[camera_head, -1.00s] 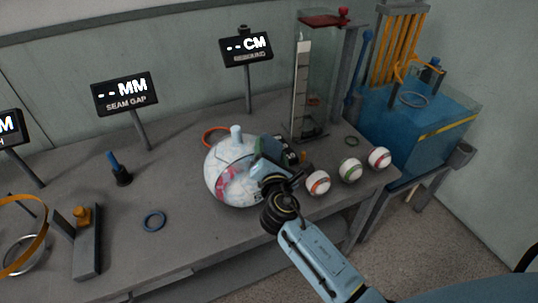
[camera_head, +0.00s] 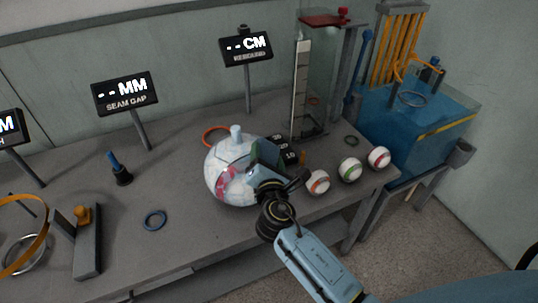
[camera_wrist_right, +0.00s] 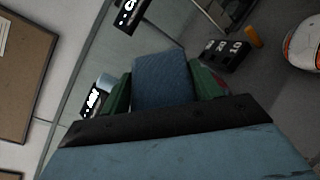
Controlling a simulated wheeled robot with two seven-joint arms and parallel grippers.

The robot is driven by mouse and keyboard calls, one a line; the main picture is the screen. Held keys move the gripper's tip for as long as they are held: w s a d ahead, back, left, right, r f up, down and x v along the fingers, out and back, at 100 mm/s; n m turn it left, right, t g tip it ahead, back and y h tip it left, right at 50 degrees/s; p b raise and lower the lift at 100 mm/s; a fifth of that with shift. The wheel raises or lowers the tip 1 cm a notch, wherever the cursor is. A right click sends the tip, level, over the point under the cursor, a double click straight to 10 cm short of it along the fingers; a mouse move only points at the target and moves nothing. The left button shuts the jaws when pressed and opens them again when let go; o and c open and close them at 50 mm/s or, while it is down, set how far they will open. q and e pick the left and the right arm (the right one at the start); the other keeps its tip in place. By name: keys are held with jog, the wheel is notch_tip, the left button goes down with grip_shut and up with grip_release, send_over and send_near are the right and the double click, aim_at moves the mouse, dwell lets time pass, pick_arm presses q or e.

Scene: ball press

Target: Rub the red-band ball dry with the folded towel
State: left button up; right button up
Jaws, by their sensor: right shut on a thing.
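A folded blue towel (camera_wrist_right: 160,80) is between the green fingers of my right gripper (camera_wrist_right: 165,85) in the right wrist view, and the gripper is shut on it. In the head view my right gripper (camera_head: 265,158) is above the table, in front of a large white globe-like object with a pink patch (camera_head: 225,180). Three small banded balls are to its right: an orange-red-banded one (camera_head: 317,182), a green-banded one (camera_head: 350,170) and a red-banded one (camera_head: 379,158) farthest right. The gripper is apart from the red-banded ball. My left gripper is out of view.
Black numbered blocks (camera_head: 286,150) stand just behind the gripper. A clear upright column (camera_head: 312,90) and a blue water tank (camera_head: 415,120) are at the back right. A blue ring (camera_head: 154,220) lies on the grey table (camera_head: 185,245), with bare room around it.

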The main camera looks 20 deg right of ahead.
jog(key=shift+w+d, duration=0.95)
jog(key=shift+d, duration=0.15)
jog(key=shift+s+a+p, duration=0.3)
jog(key=shift+s+a, duration=0.7)
jog(key=shift+a, duration=0.15)
jog(key=shift+w+d, duration=1)
jog(key=shift+d, duration=0.15)
jog(key=shift+s+a, duration=1)
jog(key=shift+a, duration=0.15)
jog(key=shift+s+d+r+p, duration=0.25)
jog(key=shift+r+p, duration=0.2)
jog(key=shift+p, duration=0.35)
jog(key=s+d+r+p, duration=0.1)
jog(key=p, duration=0.1)
jog(key=s+d+r+p, duration=0.1)
jog(key=r+p, duration=0.1)
jog(key=shift+s+d+r, duration=0.15)
jog(key=shift+s+r, duration=0.05)
jog(key=shift+s, duration=0.1)
jog(key=shift+r, duration=0.1)
